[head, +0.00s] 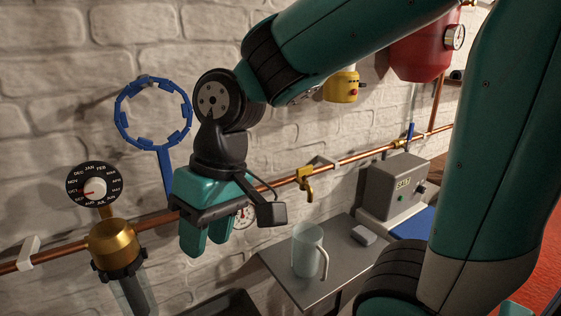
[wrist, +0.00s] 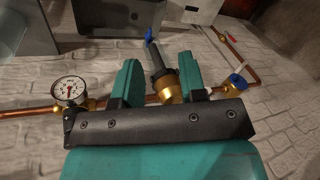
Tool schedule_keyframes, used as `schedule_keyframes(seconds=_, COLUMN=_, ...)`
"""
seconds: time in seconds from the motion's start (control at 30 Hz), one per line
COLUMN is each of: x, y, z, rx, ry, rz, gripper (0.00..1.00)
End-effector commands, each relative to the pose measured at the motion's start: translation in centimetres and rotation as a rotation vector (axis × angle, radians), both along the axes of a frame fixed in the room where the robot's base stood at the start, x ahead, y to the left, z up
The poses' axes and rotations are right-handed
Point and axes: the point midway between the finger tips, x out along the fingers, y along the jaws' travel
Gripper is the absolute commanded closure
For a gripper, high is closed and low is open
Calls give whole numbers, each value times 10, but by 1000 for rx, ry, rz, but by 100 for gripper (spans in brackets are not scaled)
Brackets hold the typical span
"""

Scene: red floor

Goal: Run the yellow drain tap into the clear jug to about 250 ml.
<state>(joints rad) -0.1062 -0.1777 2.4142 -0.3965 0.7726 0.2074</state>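The yellow drain tap (head: 305,182) hangs from the copper pipe in the middle of the head view. The clear jug (head: 308,252) stands upright on the grey shelf (head: 288,280) below the tap, apart from it; I see no water in it. My gripper (head: 207,243) is left of the tap and jug, fingers pointing down, in front of the pipe. In the wrist view my gripper (wrist: 160,78) has its fingers apart. A brass-headed filter (wrist: 170,88) shows between them, its depth unclear. I cannot make out the tap or jug in the wrist view.
The filter also shows at the left of the head view (head: 113,243), below a month dial (head: 94,190). A blue ring wrench (head: 166,172) hangs beside it. A pressure gauge (wrist: 69,91) sits on the pipe.

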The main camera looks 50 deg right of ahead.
Motion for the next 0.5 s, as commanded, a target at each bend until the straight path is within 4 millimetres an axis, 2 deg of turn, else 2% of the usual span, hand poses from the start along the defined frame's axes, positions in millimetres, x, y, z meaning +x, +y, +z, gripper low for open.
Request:
schedule_keyframes(seconds=0.03, x=35, y=-31, z=34, rx=-25, ry=38, rz=-208, gripper=62)
schedule_keyframes(seconds=0.07, x=55, y=-52, z=44, rx=-40, ry=63, rz=-344, gripper=62)
schedule_keyframes(seconds=0.1, x=79, y=-84, z=57, rx=-59, ry=98, rz=-537, gripper=62)
schedule_keyframes(seconds=0.17, x=108, y=-137, z=73, rx=-82, ry=147, rz=-823, gripper=62)
schedule_keyframes(seconds=0.2, x=121, y=-173, z=82, rx=-94, ry=179, rz=-1008, gripper=62)
schedule_keyframes(seconds=0.27, x=134, y=-226, z=91, rx=-108, ry=221, rz=-1266, gripper=62)
schedule_keyframes(seconds=0.3, x=138, y=-259, z=95, rx=-114, ry=245, rz=-1420, gripper=62)
schedule_keyframes(seconds=0.4, x=138, y=-324, z=101, rx=-122, ry=291, rz=-1729, gripper=62)
schedule_keyframes(seconds=0.5, x=132, y=-362, z=101, rx=-126, ry=318, rz=-1913, gripper=62)
